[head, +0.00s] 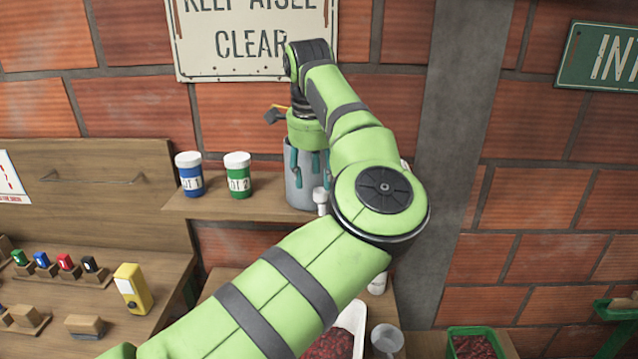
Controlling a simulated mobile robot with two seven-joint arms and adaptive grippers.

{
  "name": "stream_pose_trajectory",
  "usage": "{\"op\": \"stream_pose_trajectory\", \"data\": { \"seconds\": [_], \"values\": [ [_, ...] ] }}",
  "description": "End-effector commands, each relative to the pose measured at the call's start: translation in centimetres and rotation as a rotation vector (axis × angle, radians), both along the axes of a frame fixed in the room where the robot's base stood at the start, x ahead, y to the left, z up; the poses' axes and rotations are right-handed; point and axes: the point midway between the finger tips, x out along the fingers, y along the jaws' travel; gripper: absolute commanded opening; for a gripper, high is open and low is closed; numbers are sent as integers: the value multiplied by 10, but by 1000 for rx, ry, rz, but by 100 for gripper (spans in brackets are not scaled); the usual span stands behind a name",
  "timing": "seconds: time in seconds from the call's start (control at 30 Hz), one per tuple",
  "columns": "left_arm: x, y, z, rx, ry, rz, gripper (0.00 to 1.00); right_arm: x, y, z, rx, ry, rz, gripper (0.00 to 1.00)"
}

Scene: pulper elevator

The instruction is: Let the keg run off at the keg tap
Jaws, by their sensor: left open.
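My right gripper is out of view.
A blue jar (189,174) and a green jar (238,175) stand left of the keg on the shelf (225,207). Below are a yellow box (132,289), a white tray of red fruit (345,335), a clear cup (387,341) and a green crate (475,343).

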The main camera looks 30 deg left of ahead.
Motion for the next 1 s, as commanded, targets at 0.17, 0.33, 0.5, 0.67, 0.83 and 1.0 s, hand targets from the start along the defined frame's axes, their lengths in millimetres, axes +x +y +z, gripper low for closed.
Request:
{"op": "stream_pose_trajectory", "data": {
  "seconds": [0.17, 0.33, 0.5, 0.67, 0.83, 1.0],
  "values": [
    [5, 2, -25, 1, 4, -2, 48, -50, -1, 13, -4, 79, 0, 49],
    [7, 4, -41, 1, 3, -1, 48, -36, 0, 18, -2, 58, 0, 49],
    [7, 4, -47, -1, 5, -1, 48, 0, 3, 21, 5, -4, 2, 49],
    [7, 4, -48, -2, 9, 0, 44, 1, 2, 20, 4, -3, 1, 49],
    [6, 4, -50, -4, 14, 1, 0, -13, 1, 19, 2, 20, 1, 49],
    [6, 4, -50, -4, 14, 2, 0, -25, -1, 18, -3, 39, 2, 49]
  ]
}}
